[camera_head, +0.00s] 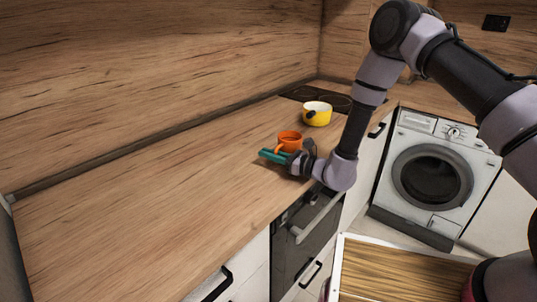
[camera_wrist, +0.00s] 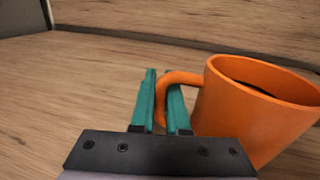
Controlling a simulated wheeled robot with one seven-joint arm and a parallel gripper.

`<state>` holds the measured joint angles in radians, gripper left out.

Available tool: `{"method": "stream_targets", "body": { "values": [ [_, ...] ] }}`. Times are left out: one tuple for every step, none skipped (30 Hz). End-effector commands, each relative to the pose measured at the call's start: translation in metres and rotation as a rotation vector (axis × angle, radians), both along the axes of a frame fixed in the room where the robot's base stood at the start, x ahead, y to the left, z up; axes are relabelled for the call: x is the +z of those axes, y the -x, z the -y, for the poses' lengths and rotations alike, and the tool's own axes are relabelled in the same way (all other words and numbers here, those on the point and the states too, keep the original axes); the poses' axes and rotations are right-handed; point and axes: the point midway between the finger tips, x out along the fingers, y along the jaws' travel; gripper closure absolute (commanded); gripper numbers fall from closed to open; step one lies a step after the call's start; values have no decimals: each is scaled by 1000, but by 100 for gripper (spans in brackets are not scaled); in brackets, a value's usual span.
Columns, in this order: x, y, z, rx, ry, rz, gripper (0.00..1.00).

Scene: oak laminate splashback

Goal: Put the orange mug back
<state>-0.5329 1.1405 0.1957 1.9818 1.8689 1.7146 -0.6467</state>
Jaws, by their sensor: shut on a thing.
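The orange mug (camera_head: 290,140) is at the counter's front part, in the middle of the head view. In the wrist view the mug (camera_wrist: 255,105) fills the right side, with its handle to the left and a dark inside. My gripper (camera_head: 268,155) has teal fingers and reaches the mug from the front. In the wrist view the gripper (camera_wrist: 162,90) has one finger on each side of the mug's handle and is shut on it. The mug looks slightly tilted in the wrist view. I cannot tell whether its base touches the counter.
The wooden counter (camera_head: 130,205) is clear to the left. The wooden splashback (camera_head: 150,70) bounds it behind. A washing machine (camera_head: 432,175) stands at right.

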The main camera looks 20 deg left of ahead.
Motion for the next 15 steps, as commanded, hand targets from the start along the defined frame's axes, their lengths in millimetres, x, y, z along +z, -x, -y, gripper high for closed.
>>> {"method": "stream_targets", "body": {
  "values": [
    [0,0,0,0,-1,0,100],
    [0,0,0,0,-1,0,100],
    [-1,0,0,0,0,0,100],
    [-2,0,0,0,0,0,100],
    [-3,0,0,0,0,-1,83],
    [-3,0,0,0,0,-1,68],
    [-3,0,0,0,0,-1,57],
    [-3,0,0,0,0,-1,57],
    [-3,0,0,0,0,-1,57],
    [-3,0,0,0,0,-1,57],
    [-3,0,0,0,0,-1,57],
    [-3,0,0,0,0,-1,57],
    [-3,0,0,0,0,-1,57],
    [-3,0,0,0,0,-1,57],
    [-2,0,0,0,0,0,57]
  ]
}}
